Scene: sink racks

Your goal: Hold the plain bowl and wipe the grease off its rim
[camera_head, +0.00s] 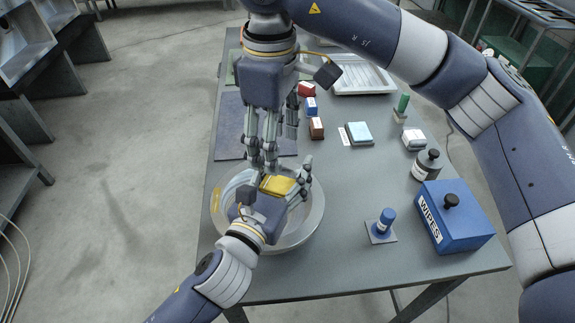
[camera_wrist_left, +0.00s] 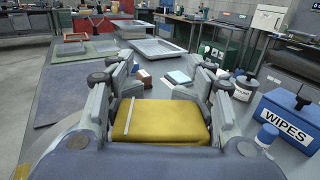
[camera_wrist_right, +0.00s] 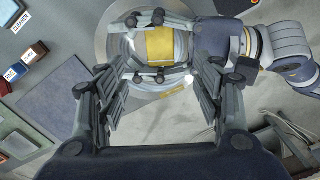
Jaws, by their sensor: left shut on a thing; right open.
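A round grey metal bowl (camera_head: 312,222) stands at the table's near left; its edge also shows in the right wrist view (camera_wrist_right: 102,42). A yellowish streak (camera_head: 216,200) marks the left of its rim and shows in the right wrist view (camera_wrist_right: 172,91). My left gripper (camera_head: 277,184) is shut on a yellow sponge-like block (camera_wrist_left: 160,122) with a pale stripe, over the bowl. I cannot tell whether the block touches the bowl. My right gripper (camera_head: 265,155) is open and empty, pointing down above the bowl's far side; its fingers stand apart in its wrist view (camera_wrist_right: 160,86).
A blue wipes box (camera_head: 455,225), a blue-handled tool (camera_head: 382,222) and a dark-capped bottle (camera_head: 426,166) stand at right. Small red, blue and brown blocks, a light-blue pad (camera_head: 359,133) and a pale tray (camera_head: 365,80) lie farther back. A dark mat (camera_head: 228,140) lies behind the bowl.

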